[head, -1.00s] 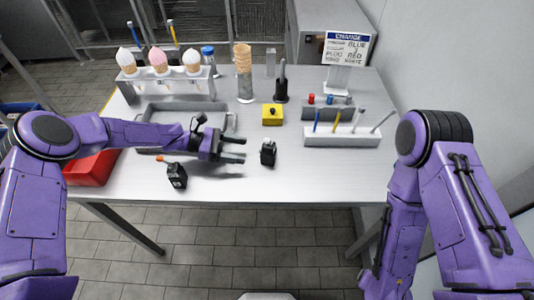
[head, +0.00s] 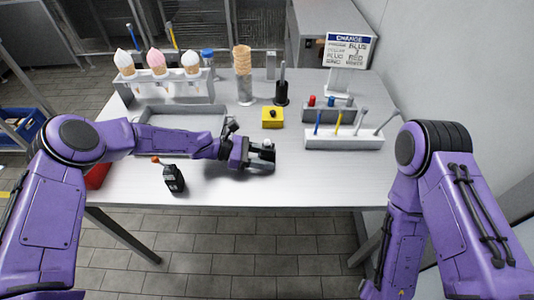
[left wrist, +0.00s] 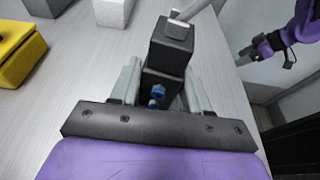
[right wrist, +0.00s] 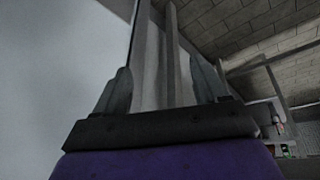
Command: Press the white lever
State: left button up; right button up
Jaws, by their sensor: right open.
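The device with the white lever is a small black box (left wrist: 165,60) with a pale lever (left wrist: 177,27) on top and blue parts on its near side. In the head view its pale top (head: 268,144) shows at my left gripper (head: 262,158). In the left wrist view the box sits between the two fingers of my left gripper (left wrist: 162,90). The fingers flank it closely; whether both touch it is unclear. A second black box (head: 174,179) with an orange-tipped lever (head: 156,160) stands to the left. My right gripper (right wrist: 165,85) is open and empty in the right wrist view.
A yellow box (head: 272,118) with a black knob stands behind the gripper. A grey tray (head: 180,108), cone rack (head: 165,88), white tool holder (head: 344,142) and sign (head: 347,50) stand farther back. The table's front right (head: 330,180) is clear.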

jog(key=shift+w+a+f, duration=0.1)
jog(key=shift+a, duration=0.2)
jog(key=c, duration=0.7)
jog(key=w+a+y, duration=0.1)
jog(key=a, duration=0.1)
jog(key=w+a+n+t+y, duration=0.1)
jog(key=a, duration=0.2)
jog(key=shift+w+a+f+t+y, duration=0.3)
jog(key=shift+w+f+t+y, duration=0.1)
grip_shut()
jog(key=w+a+r+n+t+y, duration=0.1)
jog(key=w+a+r+t+y, duration=0.25)
jog(key=a, duration=0.55)
jog(key=w+a+r+n+t+y, duration=0.1)
jog(key=w+a+r+t+y, duration=0.2)
jog(key=w+a+r+y, duration=0.35)
jog(key=w+r+m+t, duration=0.1)
jog(key=r+m+t, duration=0.1)
jog(key=r+t, duration=0.1)
jog(key=w+a+r+m+t, duration=0.1)
jog(key=r+m+t, duration=0.1)
jog(key=r+t, duration=0.1)
jog(key=w+r+m+t, duration=0.2)
jog(key=r+t, duration=0.1)
jog(key=r, duration=0.1)
jog(key=shift+w+a+y, duration=0.1)
jog(key=shift+a+y, duration=0.1)
jog(key=shift+y, duration=0.1)
